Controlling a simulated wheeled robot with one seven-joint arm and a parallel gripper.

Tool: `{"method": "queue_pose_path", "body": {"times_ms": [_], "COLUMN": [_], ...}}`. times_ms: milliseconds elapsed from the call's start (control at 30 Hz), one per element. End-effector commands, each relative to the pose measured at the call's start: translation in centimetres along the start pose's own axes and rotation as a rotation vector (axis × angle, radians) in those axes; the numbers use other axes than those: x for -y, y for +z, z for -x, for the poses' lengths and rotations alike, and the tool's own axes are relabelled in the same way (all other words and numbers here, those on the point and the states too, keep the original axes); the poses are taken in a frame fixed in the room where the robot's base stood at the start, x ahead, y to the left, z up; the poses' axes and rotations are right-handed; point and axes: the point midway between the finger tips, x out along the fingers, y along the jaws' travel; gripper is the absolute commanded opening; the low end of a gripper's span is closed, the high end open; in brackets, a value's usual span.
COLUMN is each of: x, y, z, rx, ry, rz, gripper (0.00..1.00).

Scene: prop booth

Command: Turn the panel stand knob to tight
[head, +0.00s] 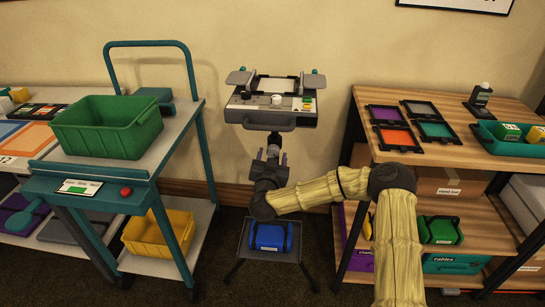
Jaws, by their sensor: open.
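The panel stand holds a grey panel (271,118) with a pale raised centre, hinged side flaps and a front handle. A round white knob (277,100) shows on the panel's front face; I cannot read its setting. My gripper (272,152) is open, pointing up just below the panel's handle, in front of the stand's pole. It sits below the white knob and apart from it. The pole and any knob on it are largely hidden behind my gripper and wrist. I see nothing held between the fingers.
A blue roll (270,236) lies on a low tray between the stand's legs. A teal cart (125,200) with a green bin (107,126) stands left. A wooden shelf (455,170) with coloured frames stands right, close to my arm. Open wall lies behind the panel.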

Motion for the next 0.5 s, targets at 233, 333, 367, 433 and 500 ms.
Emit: {"method": "queue_pose_path", "body": {"times_ms": [233,333,367,433,500], "x": [-0.07,-0.06,-0.06,-0.05,-0.05], "y": [-0.04,-0.05,-0.05,-0.05,-0.04], "z": [-1.2,-1.17,-1.17,-1.16,-1.15], "rx": [-0.001,-0.001,-0.001,-0.001,-0.001], "ry": [0.001,0.001,0.0,0.0,0.0], "rz": [0.001,0.001,0.001,0.001,0.001], "gripper": [0.59,0.59,0.59,0.55,0.42]}}
